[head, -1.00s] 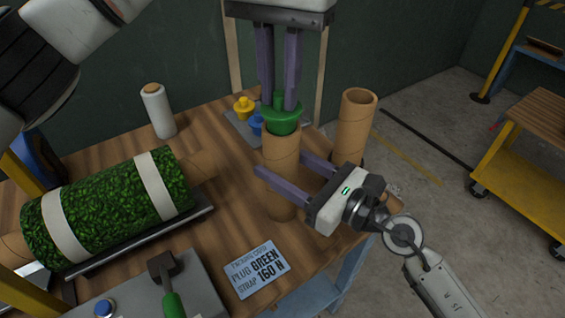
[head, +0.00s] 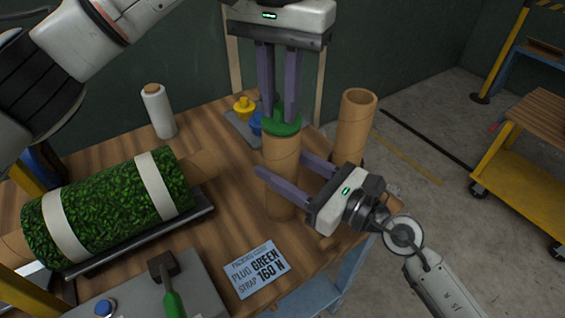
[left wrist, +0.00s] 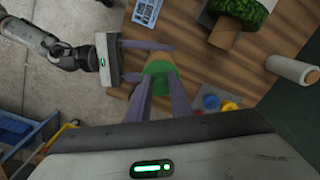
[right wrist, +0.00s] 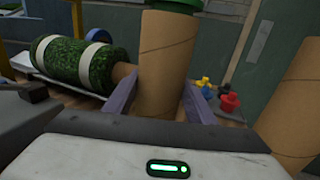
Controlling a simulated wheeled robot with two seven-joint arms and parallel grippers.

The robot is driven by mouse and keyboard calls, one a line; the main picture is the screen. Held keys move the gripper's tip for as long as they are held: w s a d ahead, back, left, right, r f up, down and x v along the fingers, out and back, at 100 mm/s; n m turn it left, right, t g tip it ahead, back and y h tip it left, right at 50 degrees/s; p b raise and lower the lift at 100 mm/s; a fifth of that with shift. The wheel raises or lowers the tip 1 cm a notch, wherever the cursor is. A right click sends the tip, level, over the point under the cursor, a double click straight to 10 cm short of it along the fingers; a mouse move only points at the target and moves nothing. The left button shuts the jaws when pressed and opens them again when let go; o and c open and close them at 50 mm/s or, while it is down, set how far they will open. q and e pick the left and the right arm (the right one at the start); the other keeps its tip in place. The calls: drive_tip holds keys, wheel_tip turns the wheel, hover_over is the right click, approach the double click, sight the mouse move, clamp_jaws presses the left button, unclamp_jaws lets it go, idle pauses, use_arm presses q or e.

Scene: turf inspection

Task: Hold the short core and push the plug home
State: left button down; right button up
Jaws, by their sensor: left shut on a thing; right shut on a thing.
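The short core (head: 281,185) is a brown cardboard tube standing upright on the wooden bench. My right gripper (head: 281,166) is shut on it, one finger on each side, below mid-height. The green plug (head: 283,124) is in the core's top, its wide flange down at the rim with no clear gap showing. My left gripper (head: 281,110) points straight down from above and is shut on the plug's upper part. The plug (left wrist: 158,69) also shows between the fingers in the left wrist view. In the right wrist view the core (right wrist: 166,65) rises between the fingers, with the plug (right wrist: 176,4) on top.
Another cardboard tube (head: 354,130) stands close behind and right. Yellow (head: 243,106) and blue (head: 256,122) plugs sit on a grey mat behind. A strapped turf roll (head: 105,205), a white film roll (head: 158,110) and a label card (head: 255,268) occupy the left and front.

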use_arm(q)
drive_tip(key=shift+f, duration=0.75)
use_arm(e)
drive_tip(key=shift+r, duration=0.1)
use_arm(q)
drive_tip(key=shift+r, duration=0.1)
drive_tip(key=c, duration=1.5)
unclamp_jaws()
drive_tip(key=shift+r, duration=0.1)
wheel_tip(320, 180, up, 12)
use_arm(e)
drive_tip(key=o, duration=1.3)
